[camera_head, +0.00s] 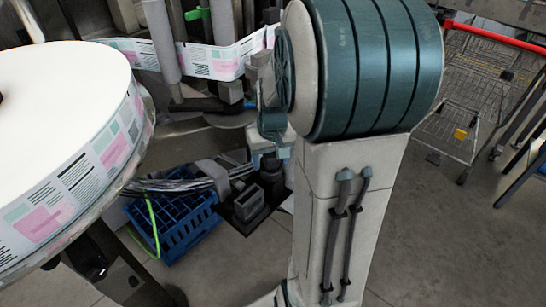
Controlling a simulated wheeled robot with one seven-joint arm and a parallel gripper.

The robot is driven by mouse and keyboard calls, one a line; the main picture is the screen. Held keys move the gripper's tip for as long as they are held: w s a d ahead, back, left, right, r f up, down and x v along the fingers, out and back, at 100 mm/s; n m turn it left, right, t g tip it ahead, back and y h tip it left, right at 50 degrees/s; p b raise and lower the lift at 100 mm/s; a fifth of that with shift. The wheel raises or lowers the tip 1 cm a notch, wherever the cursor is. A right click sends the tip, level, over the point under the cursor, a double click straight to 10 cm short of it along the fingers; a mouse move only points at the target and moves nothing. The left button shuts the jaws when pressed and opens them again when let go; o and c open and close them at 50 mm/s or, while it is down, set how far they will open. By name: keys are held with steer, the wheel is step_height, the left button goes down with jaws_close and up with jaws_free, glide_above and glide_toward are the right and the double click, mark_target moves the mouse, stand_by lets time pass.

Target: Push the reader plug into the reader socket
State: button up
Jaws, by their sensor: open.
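My gripper (268,178) seems to be the dark, small shape under my wrist, just left of my large teal-and-white arm joint. It is open, but its fingers are hard to tell from the dark parts around it. A dark boxy part with an opening on top (250,204) stands on a black plate just below it. I cannot tell whether this is the reader socket. I cannot make out the reader plug; it may be hidden by my arm or among the dark parts. Contact between my gripper and the boxy part cannot be judged.
A big white label reel (62,95) fills the left, with a printed label strip (216,62) running behind my arm. A blue crate (180,228) with grey cables (180,185) and a green cable (152,225) stands below. Wire trolleys (475,95) stand at right; the floor between is clear.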

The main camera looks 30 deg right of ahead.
steer(key=shift+a+f, duration=0.15)
steer(key=shift+s, duration=0.1)
steer(key=shift+r, duration=0.2)
step_height(320, 180, up, 14)
steer(key=s+p, duration=0.1)
steer(key=shift+s+f, duration=0.2)
steer(key=shift+s, duration=0.05)
stand_by(0.5)
steer(key=s+a+f+n+t+p, duration=0.1)
steer(key=s+a+f+p, duration=0.1)
steer(key=s+a, duration=0.8)
steer(key=shift+s+a+f+n, duration=0.3)
steer(key=shift+a+f+n, duration=0.1)
steer(key=shift+a+f, duration=0.4)
